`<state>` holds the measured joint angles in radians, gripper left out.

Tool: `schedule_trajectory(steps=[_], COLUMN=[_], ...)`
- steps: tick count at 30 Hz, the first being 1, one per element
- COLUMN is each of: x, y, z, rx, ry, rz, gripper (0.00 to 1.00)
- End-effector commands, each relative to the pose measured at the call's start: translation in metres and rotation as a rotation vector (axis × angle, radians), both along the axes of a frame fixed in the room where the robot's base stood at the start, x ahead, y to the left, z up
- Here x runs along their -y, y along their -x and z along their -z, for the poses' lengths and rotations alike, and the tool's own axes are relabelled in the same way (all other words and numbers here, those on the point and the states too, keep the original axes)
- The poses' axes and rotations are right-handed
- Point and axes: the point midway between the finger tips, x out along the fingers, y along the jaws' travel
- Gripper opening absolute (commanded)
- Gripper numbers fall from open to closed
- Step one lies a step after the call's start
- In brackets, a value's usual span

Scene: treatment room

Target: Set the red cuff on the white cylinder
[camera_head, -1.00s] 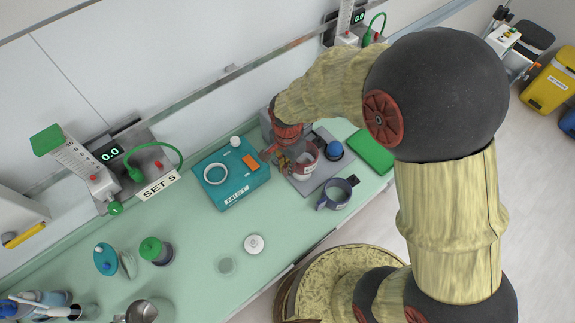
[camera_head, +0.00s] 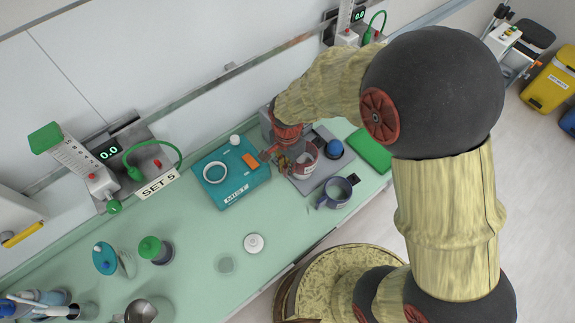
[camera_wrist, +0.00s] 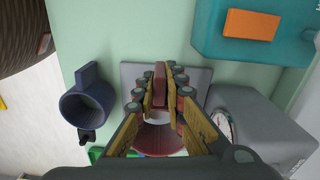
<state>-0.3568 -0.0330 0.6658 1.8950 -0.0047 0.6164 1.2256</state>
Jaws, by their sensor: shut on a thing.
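My gripper (camera_wrist: 160,82) is shut on the dark red cuff (camera_wrist: 157,140), with the cuff's red tab pinched between the fingers in the wrist view. In the head view my gripper (camera_head: 284,160) is over the grey plate, and the red cuff (camera_head: 304,150) shows just right of the fingers. A white surface shows at the cuff's opening. I cannot tell whether this is the white cylinder or the cuff's inside, nor whether the cuff rests on anything. The fingers hide part of the cuff.
The grey plate (camera_head: 318,179) bears a blue round knob (camera_head: 334,149). A teal tray (camera_head: 232,190) is left, a green pad (camera_head: 370,152) right. Counter space near the white disc (camera_head: 254,243) is free.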

Motion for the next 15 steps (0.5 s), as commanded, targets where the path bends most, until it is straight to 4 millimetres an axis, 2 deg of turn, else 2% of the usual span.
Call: schedule_trajectory(steps=[15], x=[0.0], y=[0.0], z=[0.012], rx=[0.0], ry=[0.0], rz=[0.0], gripper=[0.0])
